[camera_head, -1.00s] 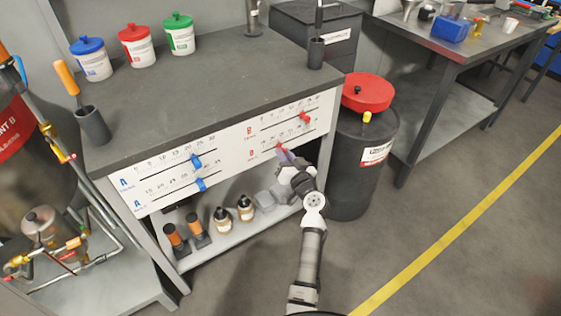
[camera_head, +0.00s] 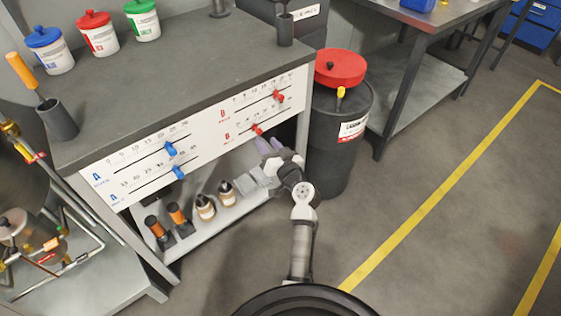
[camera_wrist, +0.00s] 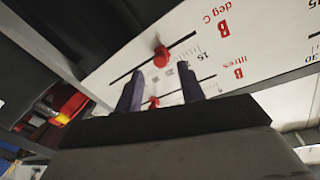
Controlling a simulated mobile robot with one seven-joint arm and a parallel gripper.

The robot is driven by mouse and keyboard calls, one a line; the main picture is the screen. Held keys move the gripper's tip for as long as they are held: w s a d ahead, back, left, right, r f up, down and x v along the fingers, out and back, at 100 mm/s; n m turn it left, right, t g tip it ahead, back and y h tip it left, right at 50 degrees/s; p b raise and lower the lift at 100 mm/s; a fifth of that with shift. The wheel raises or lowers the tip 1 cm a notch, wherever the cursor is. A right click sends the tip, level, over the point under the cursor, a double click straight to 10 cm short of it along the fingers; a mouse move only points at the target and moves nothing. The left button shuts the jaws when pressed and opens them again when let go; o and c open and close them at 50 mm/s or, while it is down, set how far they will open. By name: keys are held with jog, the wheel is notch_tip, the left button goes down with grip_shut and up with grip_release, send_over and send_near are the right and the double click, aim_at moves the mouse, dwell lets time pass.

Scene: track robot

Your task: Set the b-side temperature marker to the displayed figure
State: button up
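The white panel (camera_head: 205,138) on the bench front carries A scales at left and B scales at right. The lower B scale reads "deg C" in the wrist view, and its red marker (camera_head: 257,130) sits left of the slot's middle. That marker also shows in the wrist view (camera_wrist: 161,56). The B litres marker (camera_head: 278,96) is above it, and also shows in the wrist view (camera_wrist: 153,102). My gripper (camera_head: 267,145) is just below and right of the temperature marker. In the wrist view its two purple fingers (camera_wrist: 160,69) are apart, with nothing held. I cannot make out a displayed figure.
Blue A markers (camera_head: 171,149) sit on the left scales. The shelf below holds bottles (camera_head: 205,207) and orange-handled items. A black drum with a red lid (camera_head: 340,67) stands close right of the panel. The floor in front is clear.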

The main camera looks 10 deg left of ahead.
jog(key=b+v, duration=0.1)
jog(key=v, duration=0.8)
jog(key=shift+b, duration=0.35)
